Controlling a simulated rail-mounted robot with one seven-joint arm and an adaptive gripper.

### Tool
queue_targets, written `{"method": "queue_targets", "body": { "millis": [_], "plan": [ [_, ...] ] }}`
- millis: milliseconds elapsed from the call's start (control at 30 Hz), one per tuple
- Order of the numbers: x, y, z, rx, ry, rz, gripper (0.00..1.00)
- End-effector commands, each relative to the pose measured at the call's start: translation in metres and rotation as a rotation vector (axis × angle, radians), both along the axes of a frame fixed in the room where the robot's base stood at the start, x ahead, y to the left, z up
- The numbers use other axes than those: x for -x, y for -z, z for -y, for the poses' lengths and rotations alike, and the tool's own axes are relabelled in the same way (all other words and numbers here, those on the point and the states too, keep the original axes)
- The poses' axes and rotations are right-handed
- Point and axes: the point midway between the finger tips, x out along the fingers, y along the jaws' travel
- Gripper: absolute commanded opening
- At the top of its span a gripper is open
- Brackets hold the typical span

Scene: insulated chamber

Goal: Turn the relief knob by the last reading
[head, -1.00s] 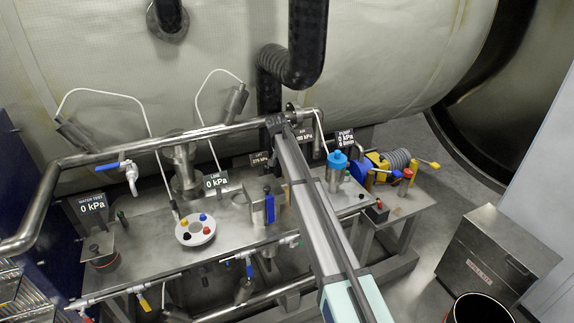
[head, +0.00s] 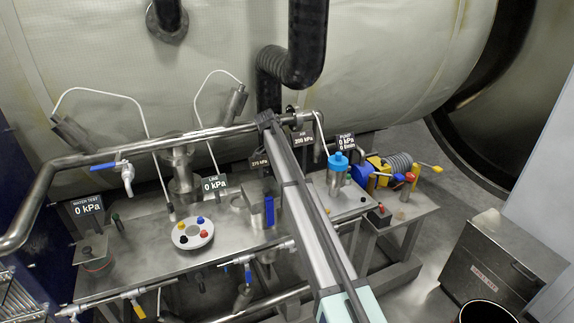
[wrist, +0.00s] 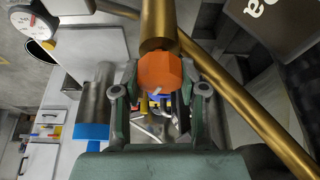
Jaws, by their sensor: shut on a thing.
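An orange, many-sided knob (wrist: 160,72) sits at the end of a brass-coloured stem in the wrist view. My gripper (wrist: 160,88) has its two green fingers on either side of the knob and is shut on it. In the head view my arm covers the gripper and the knob. Reading signs stand along the bench in the head view: the water test sign (head: 87,207) shows 0 kPa and the line sign (head: 214,185) shows 0 kPa. A sign beside my arm (head: 259,162) seems to read about 270 kPa, but it is small.
A brass pipe (wrist: 245,100) runs diagonally right of the knob. A blue-ended cylinder (wrist: 93,118) and a round gauge (wrist: 38,20) are at left. The bench holds a white dish (head: 193,243) with coloured pieces and a blue-capped bottle (head: 338,172). A large tank (head: 400,60) fills the back.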

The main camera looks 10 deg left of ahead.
Motion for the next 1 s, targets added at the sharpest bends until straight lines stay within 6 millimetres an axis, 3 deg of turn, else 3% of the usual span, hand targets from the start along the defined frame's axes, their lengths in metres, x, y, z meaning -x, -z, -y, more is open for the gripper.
{"method": "queue_targets", "body": {
  "millis": [433,467,500,533,1000],
  "plan": [
    [0.001,0.002,0.000,-0.001,0.011,-0.004,0.07],
    [0.001,0.002,0.000,-0.001,0.011,-0.004,0.45],
    [0.001,0.002,0.000,-0.001,0.011,-0.004,0.59],
    [0.001,0.002,0.000,-0.001,0.011,-0.004,0.67],
    [0.002,-0.008,-0.003,-0.001,0.010,-0.001,0.67]
  ]
}}
